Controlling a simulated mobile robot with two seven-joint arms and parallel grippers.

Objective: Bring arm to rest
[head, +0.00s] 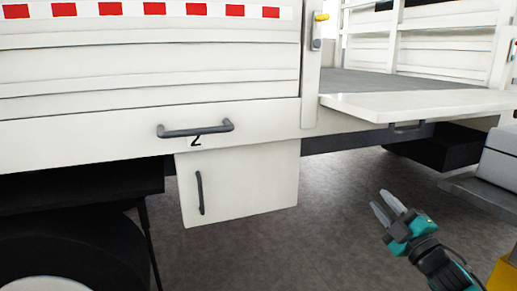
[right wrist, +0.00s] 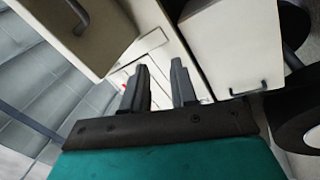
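My right gripper (head: 381,201) is in the lower right of the head view, on a teal and black wrist. It is in free space over the grey floor, to the right of the white box door and apart from the truck. In the right wrist view its two dark fingers (right wrist: 162,78) stand apart with nothing between them, so it is open and empty. My left gripper is in neither view.
A white truck side (head: 150,75) with a grey handle (head: 195,130) marked 2 fills the left. A handled white box door (head: 240,185) hangs below it. A lowered white panel (head: 420,104) juts out at right. A dark wheel (head: 85,245) is at lower left. Floor (head: 310,245) between is clear.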

